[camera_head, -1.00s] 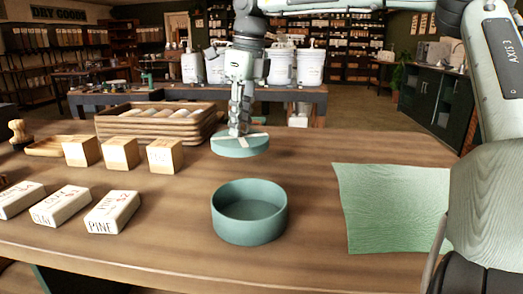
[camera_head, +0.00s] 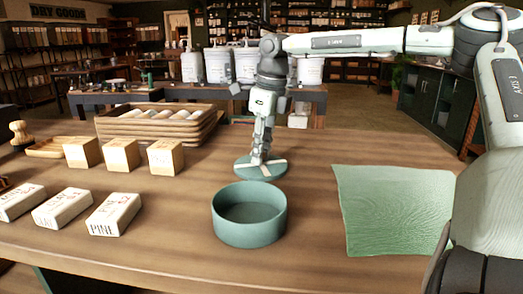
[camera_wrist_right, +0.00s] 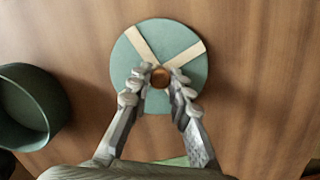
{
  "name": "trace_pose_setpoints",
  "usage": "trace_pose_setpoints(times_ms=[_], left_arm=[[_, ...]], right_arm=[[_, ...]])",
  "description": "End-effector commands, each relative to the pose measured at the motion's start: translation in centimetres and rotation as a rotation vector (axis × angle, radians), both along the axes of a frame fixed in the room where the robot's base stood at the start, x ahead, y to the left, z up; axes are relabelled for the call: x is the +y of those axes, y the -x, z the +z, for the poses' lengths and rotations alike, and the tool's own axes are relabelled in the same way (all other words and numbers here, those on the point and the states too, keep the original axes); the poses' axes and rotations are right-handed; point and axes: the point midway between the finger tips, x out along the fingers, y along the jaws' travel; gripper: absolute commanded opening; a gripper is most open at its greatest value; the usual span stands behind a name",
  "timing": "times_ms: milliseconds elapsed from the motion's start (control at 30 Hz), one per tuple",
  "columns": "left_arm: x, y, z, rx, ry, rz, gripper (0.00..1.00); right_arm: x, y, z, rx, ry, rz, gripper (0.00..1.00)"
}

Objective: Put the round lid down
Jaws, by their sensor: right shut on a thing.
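The round lid (camera_head: 248,172) is a flat teal disc with pale strips across its top. It is behind the round teal container (camera_head: 249,220), low at the wooden tabletop; I cannot tell for sure whether it touches. My right gripper (camera_head: 258,158) points down over the lid, shut on its brown knob. In the right wrist view the fingers (camera_wrist_right: 158,80) close on the knob (camera_wrist_right: 160,77) near the middle of the lid (camera_wrist_right: 130,60). The container is open and empty, and part of it shows at the left of the wrist view (camera_wrist_right: 25,105). My left gripper is not in view.
A green cloth (camera_head: 392,210) lies at the right. Small wooden blocks (camera_head: 122,154) and labelled white bars (camera_head: 115,214) stand at the left. Stacked wooden trays (camera_head: 160,123) are behind the blocks. White pump buckets (camera_head: 219,65) stand on a bench further back.

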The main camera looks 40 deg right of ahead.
Motion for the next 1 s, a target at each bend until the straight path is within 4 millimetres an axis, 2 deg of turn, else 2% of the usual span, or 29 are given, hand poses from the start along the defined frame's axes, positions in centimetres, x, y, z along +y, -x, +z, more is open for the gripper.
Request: trace_pose_setpoints(times_ms=[267, 300, 467, 867, 900, 1000], left_arm=[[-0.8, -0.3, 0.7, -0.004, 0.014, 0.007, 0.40], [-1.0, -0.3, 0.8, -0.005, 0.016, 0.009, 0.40], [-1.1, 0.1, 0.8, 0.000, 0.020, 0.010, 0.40], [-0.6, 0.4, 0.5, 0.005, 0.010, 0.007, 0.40], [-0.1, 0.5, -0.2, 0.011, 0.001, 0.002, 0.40], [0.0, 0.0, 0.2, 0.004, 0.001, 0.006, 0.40]], right_arm=[[0.0, 0.0, -0.3, 0.000, 0.000, 0.000, 0.00], [0.0, 0.0, -0.3, 0.000, 0.000, 0.000, 0.21], [0.0, 0.0, -0.3, 0.000, 0.000, 0.000, 0.40], [0.0, 0.0, 0.1, 0.000, 0.000, 0.000, 0.40], [0.0, 0.0, 0.4, -0.002, 0.000, 0.000, 0.40], [-0.1, 0.2, 2.3, -0.006, 0.001, -0.001, 0.40]])
